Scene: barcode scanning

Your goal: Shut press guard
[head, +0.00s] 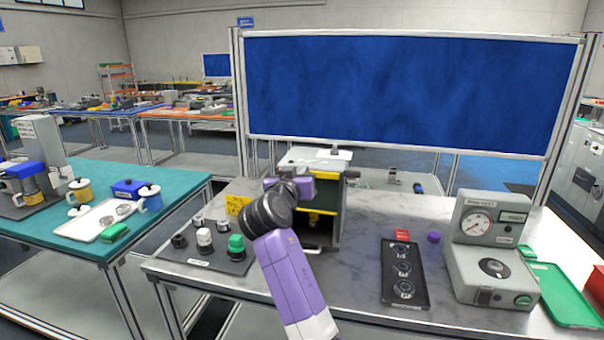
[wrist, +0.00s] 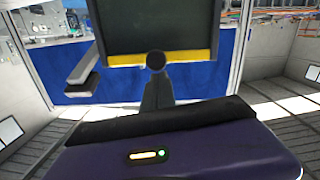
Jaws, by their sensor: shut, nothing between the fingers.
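The press (head: 300,157) is a white-topped box on the grey marbled bench, behind my arm. Its guard looks like the dark panel with a yellow lower edge, which fills the upper middle of the wrist view (wrist: 157,30). Open space with blue behind it shows below that edge. My gripper (wrist: 157,85) is shut and empty, with its dark fingers pointing toward the yellow edge. A round dark tip or knob overlaps the edge; I cannot tell whether there is contact. In the head view my purple wrist is in front of the press and hides part of its front.
Left of my arm is a dark mat (head: 215,262) with knobs and buttons. To the right are a black tray (head: 405,288) of round parts, a grey gauge station (head: 490,260) and a green tray (head: 565,295). Bare bench lies between the press and black tray.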

